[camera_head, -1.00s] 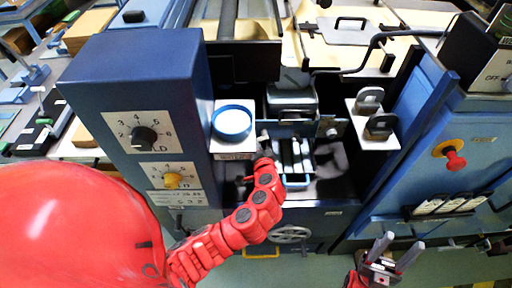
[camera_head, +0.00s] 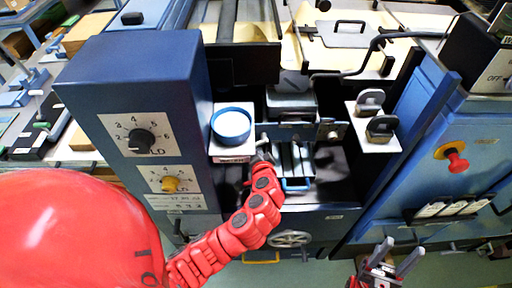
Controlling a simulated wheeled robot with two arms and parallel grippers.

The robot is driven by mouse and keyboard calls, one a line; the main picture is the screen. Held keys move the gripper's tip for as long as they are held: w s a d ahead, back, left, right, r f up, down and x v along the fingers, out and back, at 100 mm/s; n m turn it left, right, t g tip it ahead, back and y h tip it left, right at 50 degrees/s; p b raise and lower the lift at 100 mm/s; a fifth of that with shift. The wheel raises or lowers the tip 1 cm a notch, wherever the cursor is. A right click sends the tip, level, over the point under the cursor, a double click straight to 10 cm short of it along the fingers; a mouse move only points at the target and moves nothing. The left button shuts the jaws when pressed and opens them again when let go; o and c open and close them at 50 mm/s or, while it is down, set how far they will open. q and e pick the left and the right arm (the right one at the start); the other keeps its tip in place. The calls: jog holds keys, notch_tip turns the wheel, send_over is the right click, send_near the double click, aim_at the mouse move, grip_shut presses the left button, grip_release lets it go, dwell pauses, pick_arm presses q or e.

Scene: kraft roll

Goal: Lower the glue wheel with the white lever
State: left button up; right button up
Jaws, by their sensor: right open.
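My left arm reaches into the dark opening of the blue machine. My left gripper (camera_head: 262,150) is small and partly hidden at the arm's end, just right of the white shelf with the blue-rimmed cup. Whether its fingers are open or touch anything cannot be made out. My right gripper (camera_head: 388,258) is open and empty at the bottom edge, in front of the machine. I cannot clearly pick out the white lever or the glue wheel. Pale bars and a small blue frame (camera_head: 297,184) show inside the opening, right of my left gripper.
A blue-rimmed cup (camera_head: 231,124) stands on the shelf left of the opening. A blue cabinet with a black dial (camera_head: 140,141) stands further left. Black clamps (camera_head: 382,127) sit on a white plate at the right. A handwheel (camera_head: 290,239) is below the opening.

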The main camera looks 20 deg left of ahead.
pick_arm(q)
jog(key=shift+d+r, duration=0.1)
jog(key=p+v, duration=0.1)
jog(key=v, duration=1.6)
jog(key=shift+s, duration=0.2)
